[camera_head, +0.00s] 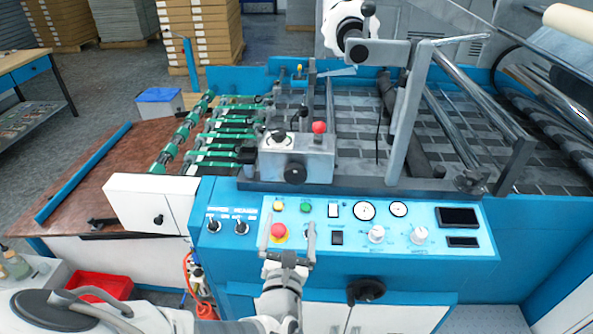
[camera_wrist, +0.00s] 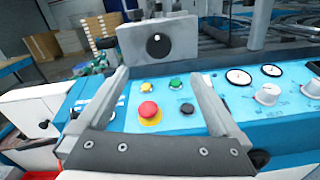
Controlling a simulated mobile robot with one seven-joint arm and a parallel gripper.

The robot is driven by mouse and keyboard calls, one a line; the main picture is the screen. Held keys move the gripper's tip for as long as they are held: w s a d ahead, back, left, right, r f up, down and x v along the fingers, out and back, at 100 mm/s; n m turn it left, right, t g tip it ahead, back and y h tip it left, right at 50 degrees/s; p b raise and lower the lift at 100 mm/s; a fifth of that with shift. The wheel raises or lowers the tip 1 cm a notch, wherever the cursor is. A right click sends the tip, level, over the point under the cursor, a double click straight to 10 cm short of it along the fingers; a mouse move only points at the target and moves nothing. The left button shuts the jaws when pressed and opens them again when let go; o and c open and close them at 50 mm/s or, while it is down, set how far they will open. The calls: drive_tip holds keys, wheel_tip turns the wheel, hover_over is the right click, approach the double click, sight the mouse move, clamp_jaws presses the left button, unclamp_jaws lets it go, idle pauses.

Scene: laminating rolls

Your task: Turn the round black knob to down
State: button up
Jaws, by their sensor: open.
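A round black knob (camera_head: 294,173) sits on the front of a grey metal box above the blue control panel. In the wrist view the knob (camera_wrist: 157,45) shows beyond my fingertips, with a small pale mark near its top. My gripper (camera_head: 290,227) is open and empty in front of the panel, apart from that knob. In the wrist view the open fingers (camera_wrist: 161,80) frame the panel's red button. Another larger black round knob (camera_head: 366,290) is on the lower front of the machine, right of my gripper. Which knob the task means cannot be told.
A red button (camera_head: 279,231) is close to my left finger. The blue panel (camera_head: 460,270) also bears yellow and green buttons, switches, white dials and gauges. A metal frame (camera_head: 405,120) rises at the back right. A white box (camera_head: 150,200) juts out at left.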

sight(295, 176)
drive_tip(key=w, duration=1.7)
drive_tip(key=shift+w+d+r, duration=0.1)
drive_tip(key=shift+w+d, duration=0.1)
drive_tip(key=c, duration=1.2)
drive_tip(key=shift+c, duration=0.2)
